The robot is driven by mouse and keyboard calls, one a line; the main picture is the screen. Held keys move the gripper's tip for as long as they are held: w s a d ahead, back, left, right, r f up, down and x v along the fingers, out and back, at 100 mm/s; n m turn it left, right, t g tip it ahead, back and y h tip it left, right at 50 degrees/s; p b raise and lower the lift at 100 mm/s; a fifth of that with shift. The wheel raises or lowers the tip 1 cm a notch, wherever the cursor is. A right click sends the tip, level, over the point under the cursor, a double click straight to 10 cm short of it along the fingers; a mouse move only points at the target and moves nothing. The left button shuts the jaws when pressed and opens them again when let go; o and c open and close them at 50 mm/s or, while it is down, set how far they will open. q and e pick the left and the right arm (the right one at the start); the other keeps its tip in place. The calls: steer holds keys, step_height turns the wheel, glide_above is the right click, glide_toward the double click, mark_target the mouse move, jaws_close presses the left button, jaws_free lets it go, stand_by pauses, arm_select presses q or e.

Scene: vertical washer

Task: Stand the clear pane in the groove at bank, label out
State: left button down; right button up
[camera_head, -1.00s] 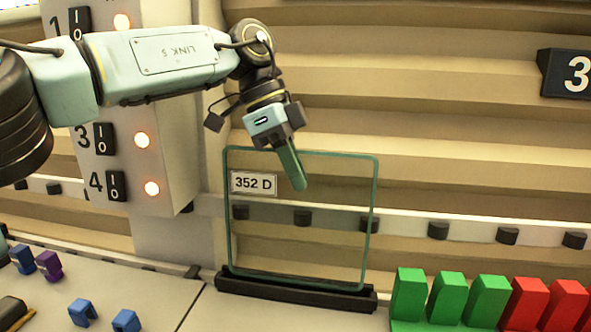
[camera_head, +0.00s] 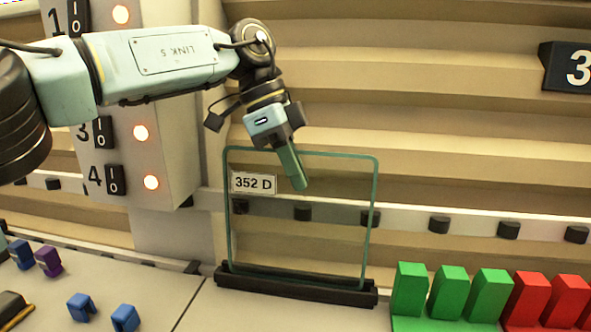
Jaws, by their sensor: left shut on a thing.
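The clear pane (camera_head: 310,230) is a see-through sheet with a green edge. It stands upright, with its bottom edge at the black grooved bar (camera_head: 295,287). Its white label (camera_head: 254,183) reads "352 D" at the upper left and faces me. My left gripper (camera_head: 292,170) comes down from above and is shut on the pane's top edge. I cannot tell how deep the pane's bottom sits in the groove. My right gripper is not in view.
Green blocks (camera_head: 449,294) and red blocks (camera_head: 527,299) stand right of the bar. Blue clips (camera_head: 81,307) and a purple clip (camera_head: 48,261) lie at the left. A switch column (camera_head: 160,150) stands behind my left arm. A "3" sign (camera_head: 570,67) hangs at the upper right.

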arm_select(q)
steer(key=shift+f+b, duration=0.5)
steer(key=shift+f, duration=0.1)
stand_by(0.7)
steer(key=c, duration=1.6)
jaws_free()
steer(key=shift+s, duration=0.1)
steer(key=shift+o, duration=0.4)
steer(key=shift+f, duration=0.15)
step_height(320, 180, up, 10)
steer(key=shift+r+p, duration=0.15)
steer(key=shift+p, duration=0.6)
